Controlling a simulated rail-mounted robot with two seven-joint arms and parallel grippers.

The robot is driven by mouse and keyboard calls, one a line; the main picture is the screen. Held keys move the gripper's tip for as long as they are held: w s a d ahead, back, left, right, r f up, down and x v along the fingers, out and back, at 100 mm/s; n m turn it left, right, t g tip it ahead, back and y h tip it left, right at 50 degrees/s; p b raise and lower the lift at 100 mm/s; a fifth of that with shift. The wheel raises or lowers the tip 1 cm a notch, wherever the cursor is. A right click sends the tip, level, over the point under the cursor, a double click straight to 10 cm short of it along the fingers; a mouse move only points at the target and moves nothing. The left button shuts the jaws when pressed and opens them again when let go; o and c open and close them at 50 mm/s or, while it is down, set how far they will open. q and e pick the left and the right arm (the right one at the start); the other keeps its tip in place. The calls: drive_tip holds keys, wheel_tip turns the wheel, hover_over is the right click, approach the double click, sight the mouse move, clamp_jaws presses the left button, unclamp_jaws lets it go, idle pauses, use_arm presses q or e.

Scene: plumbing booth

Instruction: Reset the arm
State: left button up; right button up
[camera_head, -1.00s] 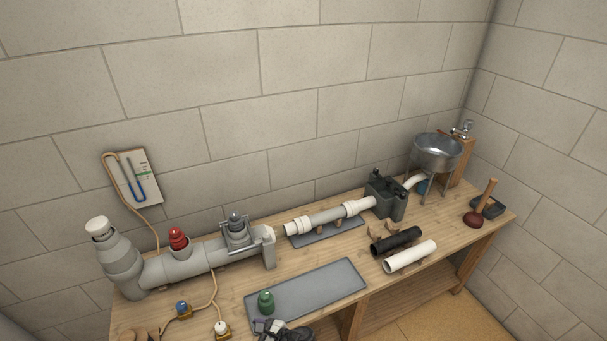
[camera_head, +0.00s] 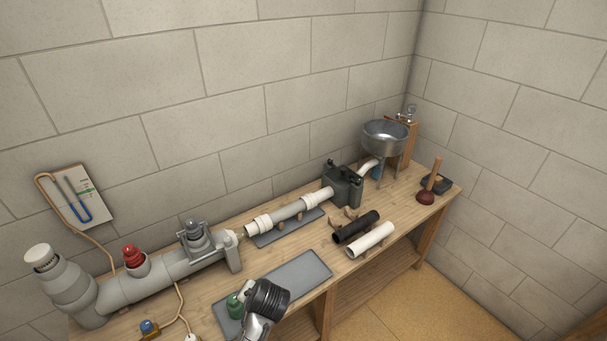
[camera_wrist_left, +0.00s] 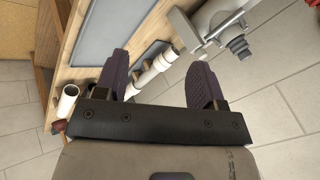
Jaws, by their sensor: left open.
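My left gripper (camera_wrist_left: 160,70) shows in the left wrist view with its two dark fingers spread wide and nothing between them. Behind the fingers are the bench and its pipe run, apart from the gripper as far as I can tell. No gripper fingers can be made out there. My right gripper is in neither view.
The wooden bench (camera_head: 215,316) runs along a block wall. It carries a grey pipe run (camera_head: 150,279), a grey mat (camera_head: 307,268), black (camera_head: 356,227) and white (camera_head: 371,239) tubes, a metal basin (camera_head: 386,138) and a plunger (camera_head: 427,195). Free floor lies at the right.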

use_arm(q)
drive_tip(key=s+a+r+n+t+h, duration=0.1)
drive_tip(key=s+a+r+t+h, duration=0.2)
drive_tip(key=s, duration=0.4)
drive_tip(key=s+a+r+n+h, duration=0.1)
drive_tip(key=s+r+n+h, duration=0.1)
drive_tip(key=s+r, duration=0.4)
drive_tip(key=s+a+f+g, duration=0.25)
drive_tip(key=s+f, duration=0.45)
drive_tip(key=s, duration=0.5)
drive_tip(key=s+a+f+g, duration=0.25)
drive_tip(key=s+f, duration=0.35)
drive_tip(key=s, duration=0.7)
wheel_tip(320, 180, up, 21)
drive_tip(key=w+p, duration=0.1)
drive_tip(key=p, duration=2)
drive_tip(key=shift+y, duration=0.4)
drive_tip(key=shift+d, duration=0.1)
